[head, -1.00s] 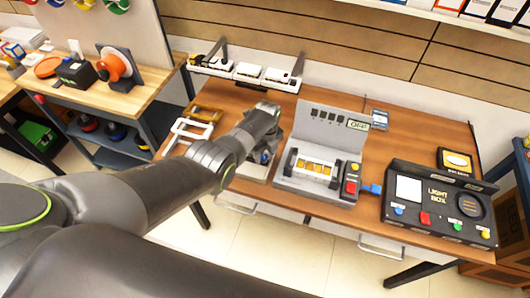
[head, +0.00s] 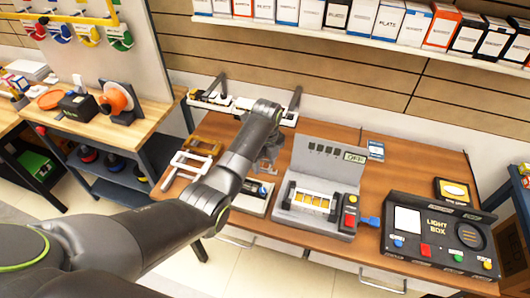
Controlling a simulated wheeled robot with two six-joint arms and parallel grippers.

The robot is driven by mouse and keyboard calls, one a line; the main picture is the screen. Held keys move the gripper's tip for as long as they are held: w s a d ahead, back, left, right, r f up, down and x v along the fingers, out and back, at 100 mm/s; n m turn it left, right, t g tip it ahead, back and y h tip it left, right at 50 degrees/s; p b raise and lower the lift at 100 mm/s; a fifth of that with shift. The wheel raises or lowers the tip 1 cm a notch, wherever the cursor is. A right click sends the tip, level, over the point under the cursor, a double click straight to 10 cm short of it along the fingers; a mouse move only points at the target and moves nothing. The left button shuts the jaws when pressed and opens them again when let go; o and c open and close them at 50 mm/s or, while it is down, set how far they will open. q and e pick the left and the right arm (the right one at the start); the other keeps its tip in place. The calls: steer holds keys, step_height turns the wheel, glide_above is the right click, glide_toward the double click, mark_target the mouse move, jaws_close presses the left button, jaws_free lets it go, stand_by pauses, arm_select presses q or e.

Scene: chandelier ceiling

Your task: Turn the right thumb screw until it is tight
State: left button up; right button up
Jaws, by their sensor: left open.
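My left arm reaches over the wooden workbench, and its wrist is in front of the white rack at the back. My left gripper (head: 267,160) hangs below the wrist, open and small in the picture, above the bench and left of the grey machine. Below it lies a low light-coloured fixture (head: 252,203), partly hidden by my forearm. A small blue knob (head: 262,191) shows at its right side; I cannot tell whether it is the right thumb screw. The gripper appears apart from this knob. My right gripper is not in view.
The grey machine (head: 322,187) with a red button stands right of the fixture. A black light box (head: 438,236) is farther right. White and tan frames (head: 188,168) lie left of my forearm. A white rack (head: 232,104) stands at the back.

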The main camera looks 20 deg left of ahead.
arm_select(q)
steer(key=shift+w+d+r+b, duration=0.1)
steer(key=shift+r+b, duration=0.25)
steer(key=shift+r, duration=1.95)
steer(key=shift+f, duration=0.1)
